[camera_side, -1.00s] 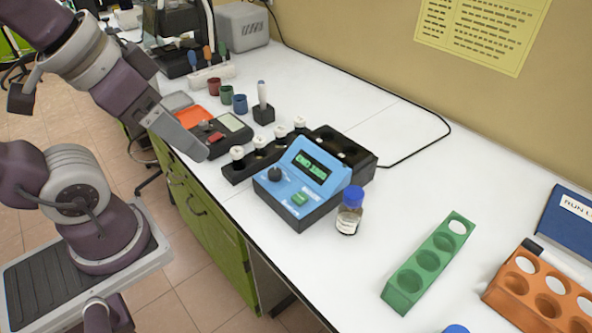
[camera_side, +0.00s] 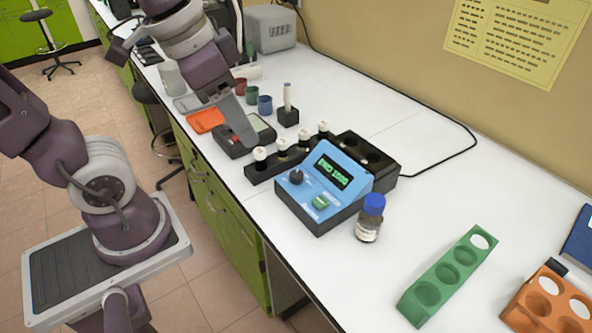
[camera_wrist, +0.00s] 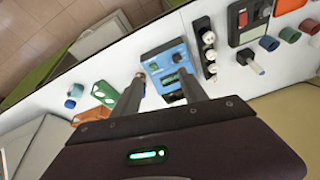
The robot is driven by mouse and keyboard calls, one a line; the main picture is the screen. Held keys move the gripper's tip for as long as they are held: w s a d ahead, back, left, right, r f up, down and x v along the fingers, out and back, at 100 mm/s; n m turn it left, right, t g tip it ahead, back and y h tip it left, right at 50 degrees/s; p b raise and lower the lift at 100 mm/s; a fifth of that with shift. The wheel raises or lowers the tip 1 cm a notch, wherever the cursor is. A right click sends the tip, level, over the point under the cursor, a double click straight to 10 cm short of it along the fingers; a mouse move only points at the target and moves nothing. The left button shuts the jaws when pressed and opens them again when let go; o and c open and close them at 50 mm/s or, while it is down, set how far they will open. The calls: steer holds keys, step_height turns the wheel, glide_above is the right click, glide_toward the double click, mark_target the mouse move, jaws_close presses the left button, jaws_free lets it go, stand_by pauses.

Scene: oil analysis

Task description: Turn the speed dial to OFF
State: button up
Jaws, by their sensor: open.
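The speed dial (camera_side: 296,176) is a small black knob on the sloped front of a blue control box (camera_side: 330,196), left of a green button (camera_side: 320,202). The box has a lit green display (camera_side: 333,172), its text too small to read surely. In the wrist view the blue box (camera_wrist: 162,57) lies between and beyond my fingers, with the dial (camera_wrist: 177,57) near the right finger. My gripper (camera_wrist: 161,75) is open and empty. In the side view my gripper (camera_side: 243,138) is over the dark instrument to the left, apart from the dial.
A rack of white-capped vials (camera_side: 283,158) stands left of the blue box. A blue-capped bottle (camera_side: 370,218) stands close on its right. A dark instrument (camera_side: 246,137) and a pen holder (camera_side: 288,114) lie farther left. A green rack (camera_side: 448,275) stands right, with clear bench between.

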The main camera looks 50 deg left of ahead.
steer(key=w+f+m+g, duration=0.2)
steer(key=w+f, duration=0.1)
steer(key=w, duration=0.2)
steer(key=m+g, duration=0.2)
steer(key=m, duration=0.2)
glide_above(297, 174)
step_height(297, 174, down, 10)
steer(key=shift+r, duration=0.25)
steer(key=shift+m, duration=0.3)
step_height(297, 174, down, 7)
steer(key=shift+f, duration=0.2)
steer(key=shift+c, duration=0.4)
jaws_close()
